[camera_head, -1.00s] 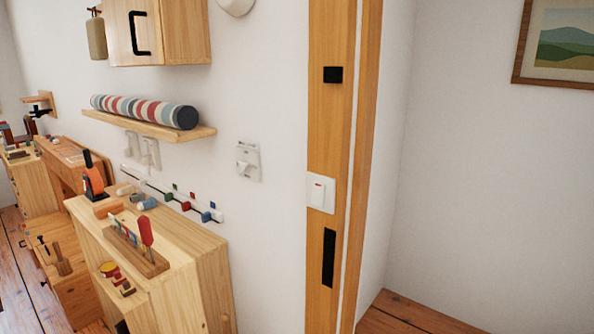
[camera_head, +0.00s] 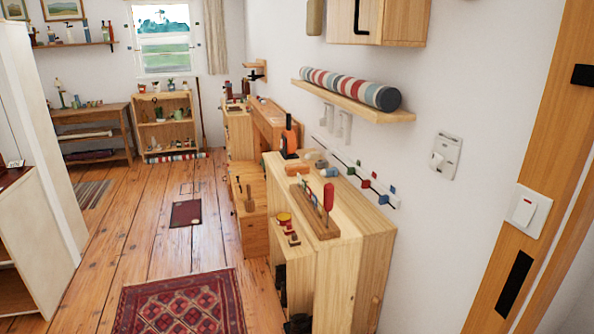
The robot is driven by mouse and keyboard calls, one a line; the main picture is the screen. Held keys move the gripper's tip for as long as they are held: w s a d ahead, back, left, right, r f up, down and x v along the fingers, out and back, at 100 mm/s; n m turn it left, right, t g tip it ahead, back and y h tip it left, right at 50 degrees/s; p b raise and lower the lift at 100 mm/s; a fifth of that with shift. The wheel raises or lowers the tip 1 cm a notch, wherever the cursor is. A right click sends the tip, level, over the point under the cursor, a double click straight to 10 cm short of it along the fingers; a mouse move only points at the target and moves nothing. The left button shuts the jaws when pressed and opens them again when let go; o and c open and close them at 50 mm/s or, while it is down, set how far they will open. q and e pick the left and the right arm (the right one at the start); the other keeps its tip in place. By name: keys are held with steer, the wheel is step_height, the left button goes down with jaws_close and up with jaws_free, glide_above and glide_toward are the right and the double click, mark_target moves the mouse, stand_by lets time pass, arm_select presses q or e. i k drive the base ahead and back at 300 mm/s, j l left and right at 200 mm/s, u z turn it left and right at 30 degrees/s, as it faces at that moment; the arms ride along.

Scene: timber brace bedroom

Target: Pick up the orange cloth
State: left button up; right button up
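I cannot make out an orange cloth for certain. A small, flat orange item (camera_head: 297,170) lies on top of the wooden cabinet (camera_head: 345,212) along the right wall, too small to tell whether it is cloth. An upright orange and black object (camera_head: 289,142) stands just behind it and looks rigid. Neither of my grippers is in view.
The cabinet top also holds a wooden rack (camera_head: 318,215) with a red-handled tool and small items. A patterned red rug (camera_head: 182,303) and a small dark mat (camera_head: 185,213) lie on the plank floor. A pale cabinet (camera_head: 40,232) stands at left.

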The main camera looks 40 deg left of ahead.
mark_target(303, 168)
steer(key=u, duration=1.05)
steer(key=i+j+z, duration=0.15)
steer(key=z, duration=0.65)
steer(key=i+j+z, duration=0.15)
steer(key=j, duration=0.2)
steer(key=i+j+z, duration=0.2)
steer(key=j, duration=0.2)
steer(key=i+j+z, duration=0.15)
steer(key=j, duration=0.25)
steer(key=j+z, duration=0.2)
steer(key=j, duration=0.25)
steer(key=i+j+z, duration=0.15)
steer(key=j, duration=0.3)
